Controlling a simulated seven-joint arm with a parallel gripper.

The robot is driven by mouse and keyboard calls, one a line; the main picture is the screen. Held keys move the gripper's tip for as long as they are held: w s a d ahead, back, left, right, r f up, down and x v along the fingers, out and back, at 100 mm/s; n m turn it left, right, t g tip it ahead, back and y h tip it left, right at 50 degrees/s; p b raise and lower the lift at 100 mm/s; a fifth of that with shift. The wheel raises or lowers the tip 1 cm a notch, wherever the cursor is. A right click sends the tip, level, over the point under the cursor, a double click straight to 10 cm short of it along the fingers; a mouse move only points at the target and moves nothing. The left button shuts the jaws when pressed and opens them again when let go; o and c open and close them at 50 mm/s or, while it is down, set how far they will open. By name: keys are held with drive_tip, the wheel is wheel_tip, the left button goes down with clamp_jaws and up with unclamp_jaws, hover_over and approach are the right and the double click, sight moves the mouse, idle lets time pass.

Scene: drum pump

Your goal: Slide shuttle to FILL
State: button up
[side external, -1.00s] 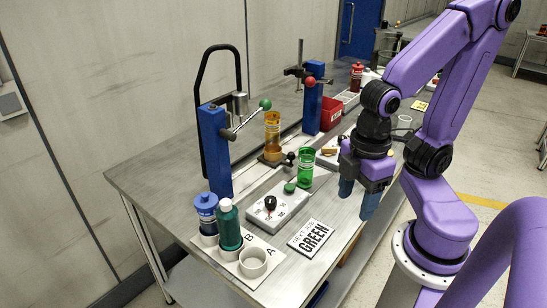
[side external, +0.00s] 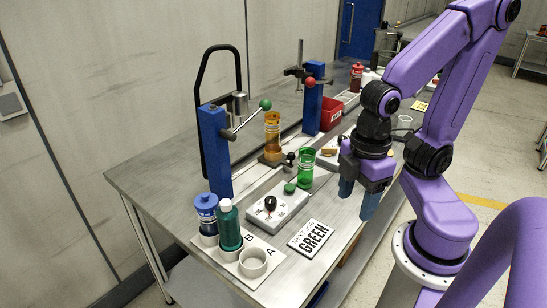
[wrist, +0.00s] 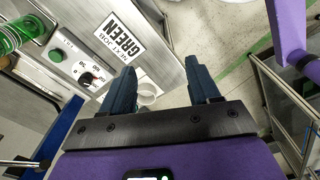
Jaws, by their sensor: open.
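An amber cylinder (side external: 272,131) stands upright on a low dark carriage (side external: 271,158) between two blue posts; I take this carriage for the shuttle. A black ball knob (side external: 290,156) sticks out on its near right side. No FILL marking is readable. My gripper (side external: 358,198) is open and empty, pointing down above the table's right edge, well to the right of the knob and touching nothing. In the wrist view my gripper (wrist: 160,78) shows two spread blue fingers with nothing held between them.
Bottles and a white cup (side external: 253,262) stand in a front rack. Blue posts (side external: 214,150) with ball-ended levers rise behind.

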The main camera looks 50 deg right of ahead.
drive_tip(key=shift+c, duration=0.5)
wheel_tip(320, 180, up, 14)
drive_tip(key=w+a+r+m, duration=0.15)
drive_tip(key=w+m, duration=0.25)
drive_tip(key=w, duration=0.4)
drive_tip(key=m, duration=1.3)
hover_over(291, 153)
wheel_tip(291, 153, down, 12)
wheel_tip(291, 153, down, 18)
